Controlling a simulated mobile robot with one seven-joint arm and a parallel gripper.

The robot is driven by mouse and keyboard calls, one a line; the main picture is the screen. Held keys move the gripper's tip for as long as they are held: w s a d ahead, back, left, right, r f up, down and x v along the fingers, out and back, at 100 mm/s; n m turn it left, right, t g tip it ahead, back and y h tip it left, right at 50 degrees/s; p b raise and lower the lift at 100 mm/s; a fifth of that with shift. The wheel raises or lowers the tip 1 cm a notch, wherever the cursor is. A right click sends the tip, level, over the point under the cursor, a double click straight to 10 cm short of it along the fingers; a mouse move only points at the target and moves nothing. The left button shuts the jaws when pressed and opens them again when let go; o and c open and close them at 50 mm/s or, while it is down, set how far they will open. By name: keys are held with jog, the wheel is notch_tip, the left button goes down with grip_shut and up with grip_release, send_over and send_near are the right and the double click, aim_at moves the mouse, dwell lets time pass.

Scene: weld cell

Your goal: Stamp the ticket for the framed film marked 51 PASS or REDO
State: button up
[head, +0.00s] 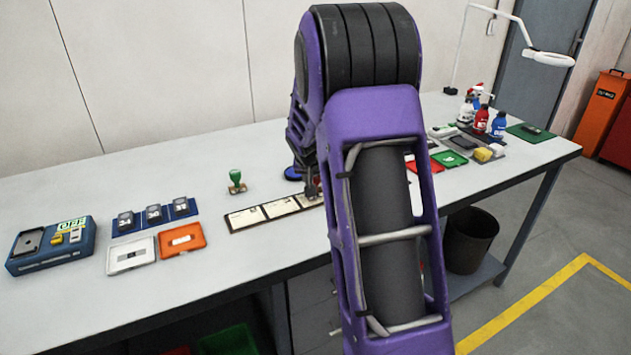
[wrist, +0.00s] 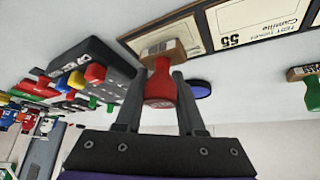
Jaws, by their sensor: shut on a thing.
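My gripper (wrist: 162,78) is shut on the red handle of a stamp (wrist: 160,92), which has a wooden base. The stamp's base is close to the ticket strip (wrist: 198,30); I cannot tell whether it touches. One ticket in the wrist view (wrist: 240,25) reads 55. In the head view the strip (head: 232,229) lies on the bench, partly hidden by my arm. A green-handled stamp (head: 236,182) stands behind it and shows in the wrist view (wrist: 312,92).
A blue round pad (head: 292,173) lies behind the strip. A blue box (head: 52,246), a white tray (head: 131,256) and an orange tray (head: 182,240) are at the left. A green tray (head: 449,159) and bottles (head: 482,120) stand at the right. The bench's middle front is clear.

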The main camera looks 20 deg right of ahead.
jog(key=shift+s+f+b, duration=0.1)
jog(key=shift+f+b, duration=0.65)
dwell(2.1)
notch_tip(320, 180, up, 7)
jog(key=p, duration=0.4)
jog(key=shift+r, duration=0.15)
dwell(0.9)
